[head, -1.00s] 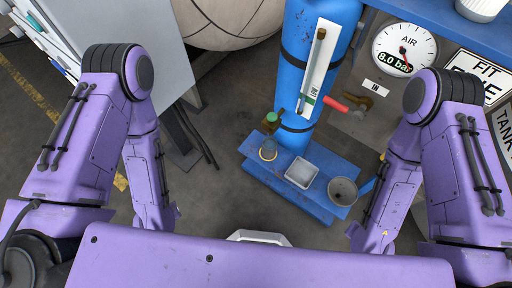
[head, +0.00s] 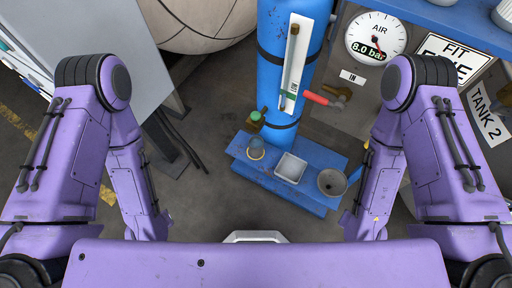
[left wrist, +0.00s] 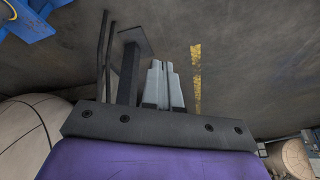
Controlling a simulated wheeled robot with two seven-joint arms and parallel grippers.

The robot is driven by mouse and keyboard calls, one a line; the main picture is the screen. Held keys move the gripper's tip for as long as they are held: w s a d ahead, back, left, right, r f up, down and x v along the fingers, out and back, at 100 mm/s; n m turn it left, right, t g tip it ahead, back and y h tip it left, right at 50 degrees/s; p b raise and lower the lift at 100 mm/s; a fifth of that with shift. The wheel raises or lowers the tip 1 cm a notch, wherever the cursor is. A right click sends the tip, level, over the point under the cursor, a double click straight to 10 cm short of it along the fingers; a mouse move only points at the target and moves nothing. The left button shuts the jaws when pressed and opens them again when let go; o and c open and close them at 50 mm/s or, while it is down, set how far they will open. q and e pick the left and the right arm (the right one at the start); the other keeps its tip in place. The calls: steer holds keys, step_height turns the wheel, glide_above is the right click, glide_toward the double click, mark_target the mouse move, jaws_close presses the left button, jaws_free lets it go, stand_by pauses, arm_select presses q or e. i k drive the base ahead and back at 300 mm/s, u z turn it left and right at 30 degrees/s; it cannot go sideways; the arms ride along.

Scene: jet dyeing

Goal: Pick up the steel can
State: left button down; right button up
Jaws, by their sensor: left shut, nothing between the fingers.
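The steel can (head: 332,182) is a grey, open-topped round vessel standing upright at the right end of a blue shelf (head: 305,197), at the foot of the blue tank. My right forearm is just to the right of it in the head view. My left gripper (left wrist: 164,84) shows in the left wrist view with its pale grey fingers together, nothing between them, over the dark floor. Neither gripper's fingers show in the head view; the forearms hang down out of sight behind my purple body.
A green-capped valve (head: 255,116) and a red-handled valve (head: 317,98) project from the blue tank (head: 284,60). A grey cabinet (head: 105,45) stands at left. Floor between is clear.

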mark_target(256, 142)
steer(key=z, duration=1.35)
steer(key=k, duration=0.85)
steer(key=u, duration=1)
steer(key=i, duration=1)
steer(key=z, duration=0.05)
